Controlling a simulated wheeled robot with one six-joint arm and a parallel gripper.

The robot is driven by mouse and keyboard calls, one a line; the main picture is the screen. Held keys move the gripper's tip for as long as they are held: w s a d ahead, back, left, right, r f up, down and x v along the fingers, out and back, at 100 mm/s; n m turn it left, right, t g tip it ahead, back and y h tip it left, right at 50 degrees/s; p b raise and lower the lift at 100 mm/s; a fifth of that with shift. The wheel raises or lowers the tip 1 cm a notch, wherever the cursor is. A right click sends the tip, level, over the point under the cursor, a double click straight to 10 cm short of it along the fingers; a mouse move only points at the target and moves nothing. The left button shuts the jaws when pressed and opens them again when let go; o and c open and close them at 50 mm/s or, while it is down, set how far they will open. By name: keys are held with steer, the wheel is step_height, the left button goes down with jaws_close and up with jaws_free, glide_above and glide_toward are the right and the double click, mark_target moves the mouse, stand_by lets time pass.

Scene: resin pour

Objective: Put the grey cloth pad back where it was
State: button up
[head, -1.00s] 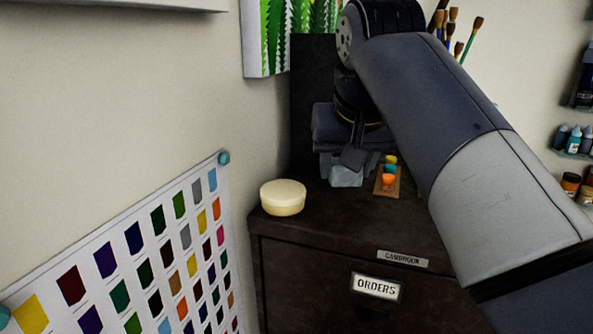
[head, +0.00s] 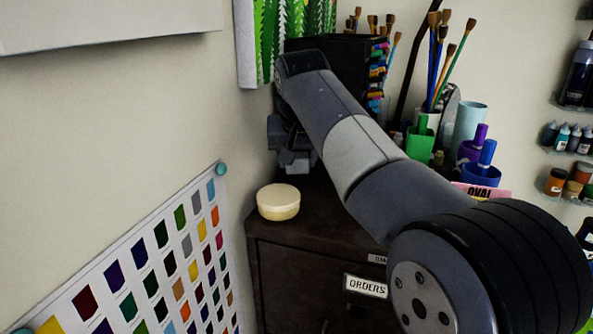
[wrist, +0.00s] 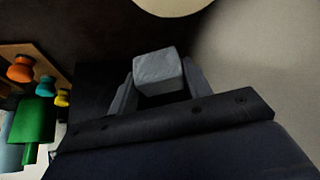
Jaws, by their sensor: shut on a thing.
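The grey cloth pad (wrist: 158,70) is a small pale block in the wrist view, held between the two fingers of my gripper (wrist: 160,86). The fingers press on its left and right sides. In the head view my gripper (head: 294,160) is over the dark cabinet top, behind and slightly right of the round cream tub. I cannot tell whether the pad touches the cabinet top.
The round cream tub (head: 278,203) stands at the cabinet's left front corner, close to the gripper. The dark cabinet (head: 300,270) has a drawer labelled ORDERS. A wooden rack with coloured pegs (wrist: 20,68) lies left in the wrist view. Brushes and cups (head: 440,100) stand right.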

mark_target(297, 163)
step_height(297, 163, down, 3)
steer(key=shift+r, duration=0.1)
steer(key=shift+w+f+p, duration=0.15)
steer(key=shift+f+p, duration=0.15)
steer(key=shift+f, duration=0.05)
steer(key=shift+f, duration=0.1)
steer(key=o, duration=0.9)
steer(key=shift+o, duration=0.2)
steer(key=shift+r, duration=0.3)
steer(key=v, duration=1.1)
steer(key=shift+s+r, duration=0.25)
steer(key=shift+r, duration=0.05)
